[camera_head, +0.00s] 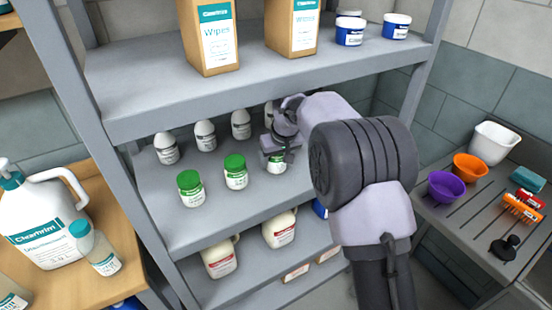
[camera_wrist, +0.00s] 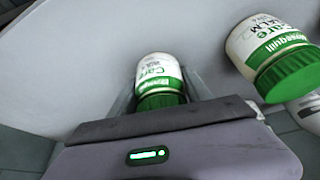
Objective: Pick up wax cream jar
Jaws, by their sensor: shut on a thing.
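The wax cream jar (camera_wrist: 160,72) is a small white jar with a green lid and green label band. In the wrist view it sits between the two fingers of my gripper (camera_wrist: 162,88), which is shut on it. In the head view my gripper (camera_head: 277,150) reaches into the middle shelf and hides the top of the jar (camera_head: 277,164). I cannot tell whether the jar still touches the shelf. A similar green-lidded jar, whose label seems to read balm (camera_wrist: 275,50), is close on the right in the wrist view.
Two green-lidded jars (camera_head: 236,172) (camera_head: 190,188) stand left of my gripper on the middle shelf (camera_head: 215,215). White bottles (camera_head: 205,137) stand behind them. The upper shelf (camera_head: 250,85) is close above. Jugs (camera_head: 280,229) stand below. A tray table (camera_head: 455,205) with bowls is at right.

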